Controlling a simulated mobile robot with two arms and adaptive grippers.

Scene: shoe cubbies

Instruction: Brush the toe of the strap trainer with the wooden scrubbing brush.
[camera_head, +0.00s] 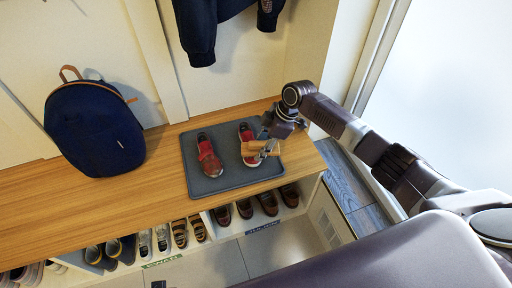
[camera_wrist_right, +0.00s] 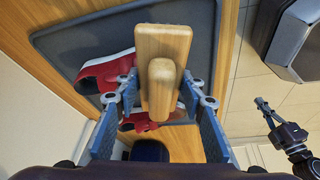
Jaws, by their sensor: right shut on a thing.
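Two red trainers with pale soles stand on a dark grey tray (camera_head: 232,180) on the wooden bench. The left trainer (camera_head: 208,156) shows a strap across it. The right trainer (camera_head: 245,131) is partly covered by the wooden scrubbing brush (camera_head: 256,149), which is over its front end. My right gripper (camera_head: 268,143) is shut on the brush. In the right wrist view the pale brush (camera_wrist_right: 165,42) sits between the fingers, with red shoe parts (camera_wrist_right: 104,72) behind it. Whether the bristles touch the shoe is hidden. My left gripper (camera_wrist_right: 264,112) shows small at the right of the wrist view.
A navy backpack (camera_head: 95,130) stands on the bench at left. A dark jacket (camera_head: 200,30) hangs above the tray. Cubbies below hold several pairs of shoes (camera_head: 267,202). The bench (camera_head: 160,190) is clear between backpack and tray.

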